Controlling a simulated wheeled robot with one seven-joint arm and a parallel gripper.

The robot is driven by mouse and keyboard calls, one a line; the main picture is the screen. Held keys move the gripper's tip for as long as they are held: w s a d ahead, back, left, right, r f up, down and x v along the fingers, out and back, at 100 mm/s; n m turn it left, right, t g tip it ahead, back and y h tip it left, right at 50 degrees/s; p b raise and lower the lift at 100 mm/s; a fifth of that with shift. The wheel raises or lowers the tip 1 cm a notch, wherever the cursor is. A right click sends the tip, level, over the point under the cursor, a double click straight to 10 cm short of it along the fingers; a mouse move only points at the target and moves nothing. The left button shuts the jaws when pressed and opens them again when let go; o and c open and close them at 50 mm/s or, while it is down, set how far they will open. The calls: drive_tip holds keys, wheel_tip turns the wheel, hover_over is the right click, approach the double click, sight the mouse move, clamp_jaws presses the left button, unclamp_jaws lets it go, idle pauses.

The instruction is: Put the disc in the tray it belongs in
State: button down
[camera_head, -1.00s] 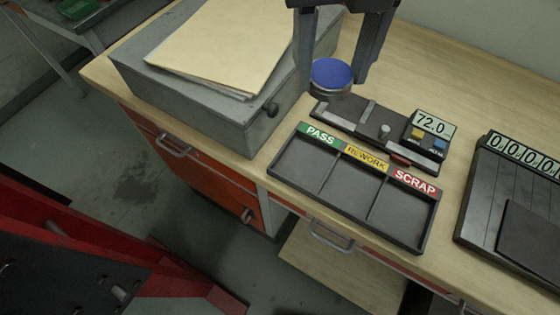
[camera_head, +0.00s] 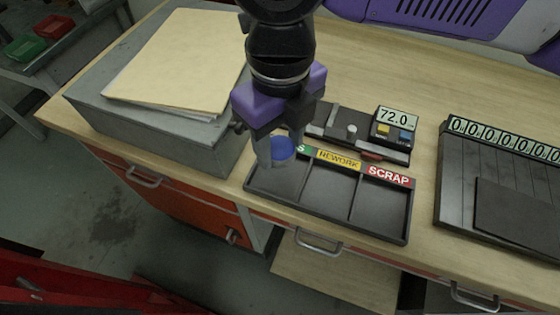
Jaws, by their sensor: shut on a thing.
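The disc (camera_head: 283,148) has a blue top and is between the fingers of my gripper (camera_head: 281,150). My gripper is shut on it and holds it over the back of the left compartment of the tray (camera_head: 329,226). The disc and fingers hide most of the PASS label; only its last letter shows. The yellow REWORK label (camera_head: 338,160) marks the middle compartment and the red SCRAP label (camera_head: 388,175) marks the right one. All visible compartment floors look empty. I cannot tell how high the disc is above the tray.
A gauge with a display reading 72.0 (camera_head: 394,118) stands just behind the tray. A grey box (camera_head: 175,138) with folders (camera_head: 178,62) on top is close on the left. A black device with a row of zeros (camera_head: 500,190) is to the right.

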sight(280, 176)
drive_tip(key=shift+f, duration=3.3)
drive_tip(key=c, duration=0.9)
unclamp_jaws()
drive_tip(key=shift+f, duration=0.15)
drive_tip(key=shift+c, duration=0.2)
wheel_tip(280, 176, up, 12)
drive_tip(key=shift+r, duration=0.2)
